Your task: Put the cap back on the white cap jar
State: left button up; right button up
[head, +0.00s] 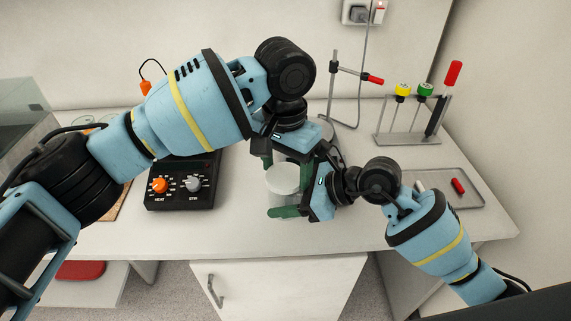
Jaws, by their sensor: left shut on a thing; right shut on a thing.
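A white round cap (283,177) shows near the bench's middle, at the top of the white cap jar (285,199). The jar's pale body shows only in part below it. My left gripper (282,160) comes down from above and behind, shut on the cap as far as I can see; its fingertips are partly hidden. My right gripper (284,192) reaches in from the right with green finger pads and is shut around the jar's body. Whether the cap sits on the jar's rim or just above it cannot be told from this angle.
A black heater-stirrer (181,198) with orange and grey knobs stands left of the jar. A retort stand (333,85) is behind. A rack (408,138) with coloured-top tools is at the back right. A grey tray (470,200) holds a red item (458,185). The front bench strip is clear.

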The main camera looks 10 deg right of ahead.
pick_arm(q)
jog(key=shift+f, duration=0.35)
pick_arm(e)
jog(key=shift+a+r, duration=0.15)
jog(key=shift+r, duration=0.45)
pick_arm(q)
jog(key=o, duration=0.7)
jog(key=shift+s+d, duration=0.1)
jog(key=shift+r, duration=0.1)
notch_tip(320, 180, up, 3)
jog(key=shift+r, duration=0.15)
pick_arm(e)
jog(key=shift+f, duration=0.1)
pick_arm(q)
jog(key=shift+r, duration=0.45)
pick_arm(e)
jog(key=shift+f, duration=0.15)
pick_arm(q)
jog(key=shift+c, duration=0.2)
